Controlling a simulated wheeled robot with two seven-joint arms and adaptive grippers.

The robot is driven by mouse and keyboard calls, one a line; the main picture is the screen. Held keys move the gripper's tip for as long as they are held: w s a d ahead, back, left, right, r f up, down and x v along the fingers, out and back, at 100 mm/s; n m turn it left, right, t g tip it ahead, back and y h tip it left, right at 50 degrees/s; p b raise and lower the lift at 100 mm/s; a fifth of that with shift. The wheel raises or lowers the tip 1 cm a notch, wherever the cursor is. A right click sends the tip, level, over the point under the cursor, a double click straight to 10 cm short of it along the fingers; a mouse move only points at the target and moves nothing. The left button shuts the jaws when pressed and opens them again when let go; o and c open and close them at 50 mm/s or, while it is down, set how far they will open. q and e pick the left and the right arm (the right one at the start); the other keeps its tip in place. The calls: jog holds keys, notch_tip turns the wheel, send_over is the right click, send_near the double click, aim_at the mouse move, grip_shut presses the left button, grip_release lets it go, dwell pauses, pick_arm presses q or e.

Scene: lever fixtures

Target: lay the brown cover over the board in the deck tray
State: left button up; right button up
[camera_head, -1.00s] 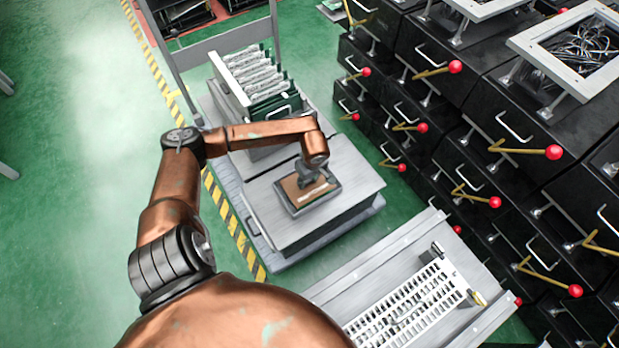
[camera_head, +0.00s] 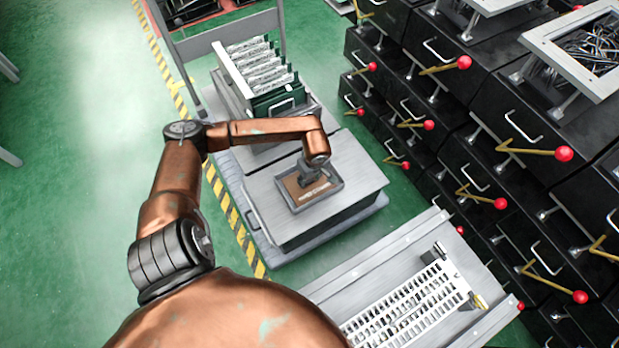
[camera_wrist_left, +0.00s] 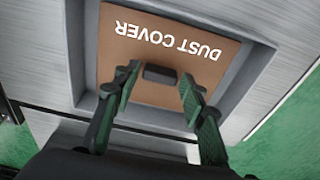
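The brown cover (camera_head: 299,188), lettered DUST COVER, lies flat inside a shallow grey tray (camera_head: 294,210) on top of a grey metal box. In the left wrist view the cover (camera_wrist_left: 165,42) has a small black knob (camera_wrist_left: 160,74) near its lower middle. My left gripper (camera_wrist_left: 160,82) points down over the cover with its two fingers apart, one on each side of the knob; a gap shows beside each finger. It also shows in the head view (camera_head: 313,182). No board is visible under the cover. My right gripper is not in view.
A rack of green boards (camera_head: 268,80) stands behind the box on the same cart. Black drawer units with red-knobbed levers (camera_head: 464,62) fill the right side. A bench with a white slotted frame (camera_head: 415,305) is at the lower right. Green floor is clear at left.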

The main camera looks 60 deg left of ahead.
pick_arm(q)
jog(key=o, duration=0.3)
notch_tip(320, 180, up, 12)
jog(key=d, duration=0.1)
jog(key=shift+d, duration=0.35)
jog(key=shift+s+f, duration=0.1)
jog(key=shift+s, duration=0.05)
